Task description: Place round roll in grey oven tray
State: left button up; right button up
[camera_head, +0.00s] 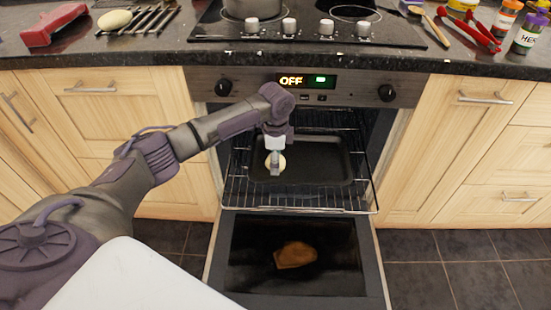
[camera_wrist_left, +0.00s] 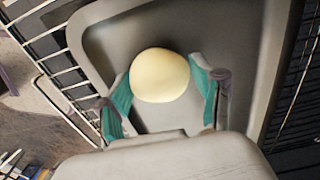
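A pale round roll (camera_head: 281,161) is over the grey oven tray (camera_head: 325,165), which sits on the pulled-out wire rack in the open oven. My left gripper (camera_head: 275,168) points down over the left part of the tray. In the left wrist view, the roll (camera_wrist_left: 160,75) lies between the teal finger pads of the left gripper (camera_wrist_left: 160,82), and both pads appear to touch its sides. The tray floor (camera_wrist_left: 225,35) shows behind it. I cannot tell whether the roll touches the tray. My right gripper is not in view.
The oven door (camera_head: 300,290) hangs open below with a brown patch on its glass. The wire rack (camera_head: 300,200) surrounds the tray. On the counter are a pot (camera_head: 253,8), a pale oval item (camera_head: 114,19), a red object (camera_head: 53,25) and red-handled pliers (camera_head: 470,30).

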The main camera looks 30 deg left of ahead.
pick_arm(q)
jog(key=shift+o, duration=1.2)
jog(key=shift+r, duration=0.45)
notch_tip(320, 180, up, 6)
jog(key=shift+r+p, duration=0.1)
jog(key=shift+p, duration=0.8)
jog(key=shift+r, duration=0.35)
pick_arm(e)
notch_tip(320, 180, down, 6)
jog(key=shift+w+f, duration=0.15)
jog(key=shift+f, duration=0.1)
pick_arm(q)
jog(key=shift+f, duration=0.1)
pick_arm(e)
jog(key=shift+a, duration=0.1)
